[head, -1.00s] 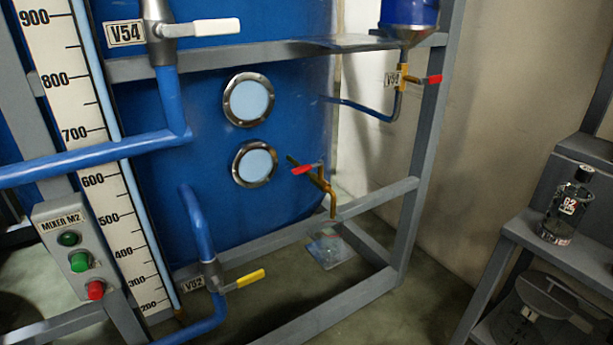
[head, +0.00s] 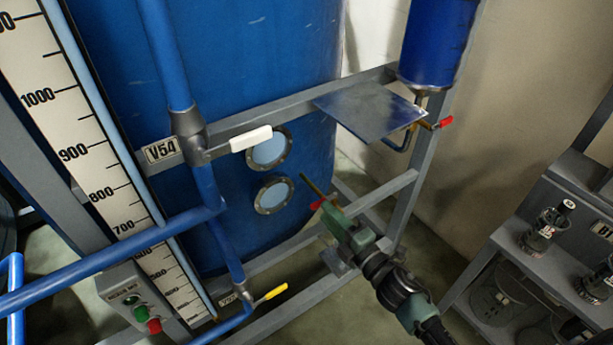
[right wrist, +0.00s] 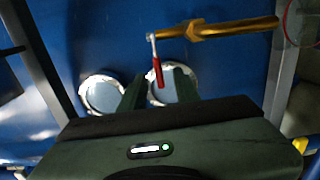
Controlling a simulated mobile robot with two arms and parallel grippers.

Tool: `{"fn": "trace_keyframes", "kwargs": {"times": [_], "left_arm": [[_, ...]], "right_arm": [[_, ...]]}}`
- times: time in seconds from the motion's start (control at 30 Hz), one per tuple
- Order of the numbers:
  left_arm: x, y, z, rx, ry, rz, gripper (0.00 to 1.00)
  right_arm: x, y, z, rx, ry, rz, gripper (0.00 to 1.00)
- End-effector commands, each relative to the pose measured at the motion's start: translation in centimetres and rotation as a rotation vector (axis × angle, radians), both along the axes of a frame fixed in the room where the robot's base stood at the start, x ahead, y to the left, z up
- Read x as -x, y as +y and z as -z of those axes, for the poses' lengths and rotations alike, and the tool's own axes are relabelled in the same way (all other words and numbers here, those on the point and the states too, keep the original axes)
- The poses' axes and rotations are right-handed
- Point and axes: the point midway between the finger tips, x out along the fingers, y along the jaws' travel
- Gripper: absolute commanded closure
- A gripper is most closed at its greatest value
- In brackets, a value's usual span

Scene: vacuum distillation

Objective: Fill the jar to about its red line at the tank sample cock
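The sample cock's red lever (head: 316,204) is at the lower front of the blue tank (head: 240,90), partly hidden by my right gripper (head: 333,213). In the right wrist view, the red lever (right wrist: 158,72) hangs between the two open fingertips (right wrist: 158,84); I cannot tell if they touch it. The brass cock body and spout (right wrist: 225,29) run to the right. A clear round thing with a red ring (right wrist: 301,22), probably the jar, is at the spout's end, cut by the frame edge. In the head view the jar is hidden. My left gripper is not in view.
Valve V54 (head: 190,150) and a yellow-handled valve (head: 270,293) are to the left. A dark bottle (head: 543,232) stands on the right shelf (head: 512,224).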

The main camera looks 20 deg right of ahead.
Motion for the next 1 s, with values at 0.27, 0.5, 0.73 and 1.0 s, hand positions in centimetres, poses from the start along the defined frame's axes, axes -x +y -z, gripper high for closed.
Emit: {"fn": "trace_keyframes", "kwargs": {"times": [0.27, 0.5, 0.73, 1.0], "left_arm": [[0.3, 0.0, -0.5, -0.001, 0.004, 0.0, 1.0], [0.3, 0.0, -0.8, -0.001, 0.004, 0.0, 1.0], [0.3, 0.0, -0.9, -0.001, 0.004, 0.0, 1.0], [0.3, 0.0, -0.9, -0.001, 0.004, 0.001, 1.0]], "right_arm": [[-3.2, 1.2, -0.2, 0.007, -0.007, -0.007, 0.68], [-6.4, 2.4, -0.1, 0.005, -0.005, -0.006, 0.68], [-7.3, 2.7, 0.0, 0.005, -0.004, -0.007, 0.68], [-7.3, 2.7, 0.0, 0.005, -0.004, -0.006, 0.93]]}}
